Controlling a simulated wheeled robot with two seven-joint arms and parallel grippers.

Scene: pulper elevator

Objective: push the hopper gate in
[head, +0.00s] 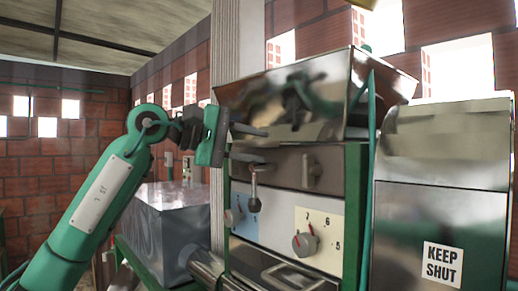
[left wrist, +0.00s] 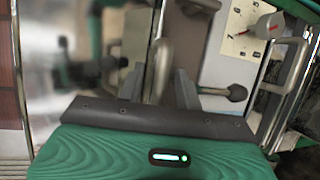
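The hopper gate (head: 282,163) is a grey metal plate with an upright handle (head: 310,172), below the shiny hopper (head: 290,95). My left gripper (head: 266,146) is left of the handle in the head view, its two fingers apart and pointing right. In the left wrist view the left gripper (left wrist: 160,88) is open, and a pale bar handle (left wrist: 163,62) shows in line with the gap between its fingers. I see no contact, and depth to the handle is hard to judge. My right gripper is not in view.
A lever with a black knob (head: 254,200) hangs just below the left gripper. Dials (head: 304,243) sit on the panel underneath. A green post (head: 355,205) and a metal cabinet marked KEEP SHUT (head: 440,210) stand right. A grey metal box (head: 168,225) stands left.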

